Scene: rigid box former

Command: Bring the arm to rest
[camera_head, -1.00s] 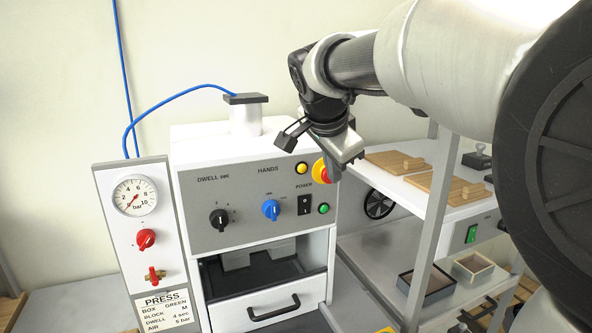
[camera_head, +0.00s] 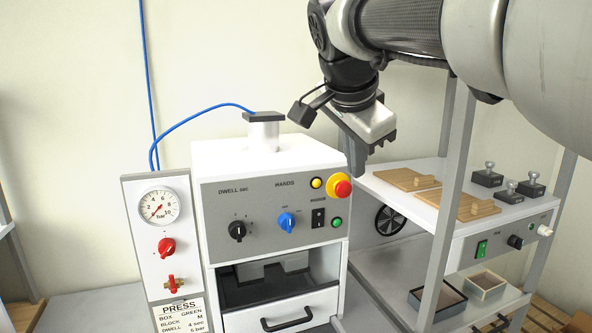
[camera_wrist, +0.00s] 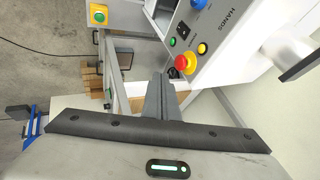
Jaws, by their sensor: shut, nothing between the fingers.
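My gripper (camera_head: 360,170) hangs from my arm in the upper middle of the head view, pointing down. It is in front of the upper right of the box press (camera_head: 222,195), close to the red emergency stop (camera_head: 343,189), with nothing held. In the wrist view my gripper (camera_wrist: 158,78) shows its fingers together. The red emergency stop on its yellow base (camera_wrist: 186,63) shows just beyond them. Whether any part touches the press cannot be told.
Right of the press, a shelf rack (camera_head: 446,215) holds wooden boards (camera_head: 408,179), dark blocks with knobs (camera_head: 487,179) and open boxes (camera_head: 437,301) lower down. A gauge panel (camera_head: 128,220) stands left. A blue hose (camera_head: 195,107) arches to the press top.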

